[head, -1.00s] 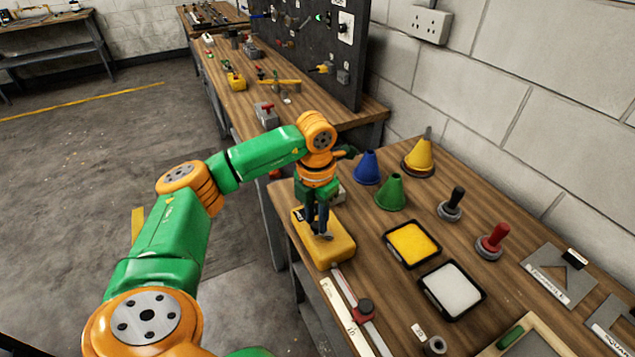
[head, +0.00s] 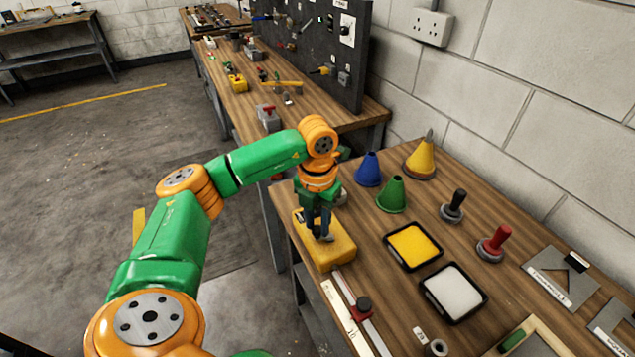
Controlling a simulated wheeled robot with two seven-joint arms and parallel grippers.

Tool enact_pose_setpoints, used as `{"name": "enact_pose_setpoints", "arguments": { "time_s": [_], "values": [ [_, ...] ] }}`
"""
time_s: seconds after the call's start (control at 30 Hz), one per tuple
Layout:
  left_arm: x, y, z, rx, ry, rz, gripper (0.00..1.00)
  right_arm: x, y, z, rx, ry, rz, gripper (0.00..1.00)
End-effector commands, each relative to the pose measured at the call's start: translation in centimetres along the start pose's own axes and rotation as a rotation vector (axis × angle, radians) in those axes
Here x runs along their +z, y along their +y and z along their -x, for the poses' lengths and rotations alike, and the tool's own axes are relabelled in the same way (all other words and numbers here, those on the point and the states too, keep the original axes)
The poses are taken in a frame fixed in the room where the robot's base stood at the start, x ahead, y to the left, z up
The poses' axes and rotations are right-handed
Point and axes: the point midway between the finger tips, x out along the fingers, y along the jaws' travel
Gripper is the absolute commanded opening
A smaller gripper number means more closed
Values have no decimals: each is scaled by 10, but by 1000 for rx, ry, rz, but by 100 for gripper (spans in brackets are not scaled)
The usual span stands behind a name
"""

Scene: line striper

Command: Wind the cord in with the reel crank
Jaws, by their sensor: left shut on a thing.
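The yellow reel box (head: 338,255) lies at the left edge of the near workbench. My left gripper (head: 324,236) points down over its top, at the crank, with its fingers shut. The crank itself is mostly hidden by the fingers, and I cannot make out the cord. My right gripper is not in view.
Blue (head: 369,168), green (head: 391,194) and yellow (head: 420,158) cones stand behind the box. Trays of yellow (head: 386,252) and white (head: 422,292) powder lie to its right. A ruler with a dark red knob (head: 362,304) lies in front. Black (head: 453,205) and red (head: 495,243) handled tools stand further right.

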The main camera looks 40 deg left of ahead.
Motion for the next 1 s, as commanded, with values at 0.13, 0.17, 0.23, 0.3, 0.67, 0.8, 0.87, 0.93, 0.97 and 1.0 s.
{"name": "enact_pose_setpoints", "arguments": {
  "time_s": [0.13, 0.17, 0.23, 0.3, 0.67, 0.8, 0.87, 0.93, 0.97, 1.0],
  "values": [
    [-1, 0, -1, 0, 3, -2, 61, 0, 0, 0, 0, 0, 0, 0],
    [-1, 0, -1, 0, 3, -2, 62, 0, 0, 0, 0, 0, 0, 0],
    [0, 0, -1, 0, 2, -2, 62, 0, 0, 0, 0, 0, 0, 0],
    [0, 0, 0, 0, 2, -2, 62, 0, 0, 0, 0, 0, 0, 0],
    [1, -1, 41, -3, -5, -3, 62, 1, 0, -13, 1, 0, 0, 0],
    [0, 0, 67, 0, -1, -1, 62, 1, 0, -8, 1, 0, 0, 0],
    [0, 0, 70, 0, 0, -1, 62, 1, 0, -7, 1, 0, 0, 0],
    [0, 0, 71, 0, 1, -1, 62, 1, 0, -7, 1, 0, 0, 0],
    [0, 0, 71, 0, 1, -1, 62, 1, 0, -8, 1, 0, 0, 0],
    [0, 0, 71, 0, 2, -2, 62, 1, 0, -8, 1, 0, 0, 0]
  ]
}}
